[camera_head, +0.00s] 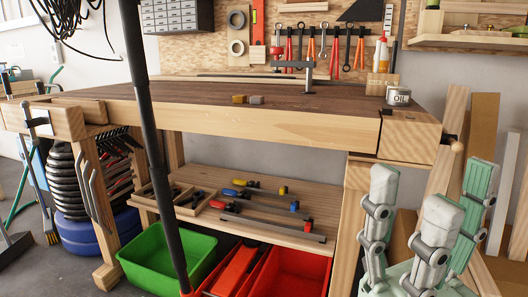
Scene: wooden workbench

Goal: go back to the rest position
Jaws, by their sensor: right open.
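My right gripper (434,202) is at the lower right, with its pale green and grey fingers pointing up and spread apart. Nothing is between the fingers. It is in front of the right end of the wooden workbench (270,122), and its fingertips are lower in the picture than the bench top. My left gripper is not in view.
On the bench are an oil tin (398,97) and small blocks (240,99). A dark pole (146,115) crosses in front. Below are a shelf with clamps, a green bin (165,262) and red bins (300,270). Boards (455,110) lean at right.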

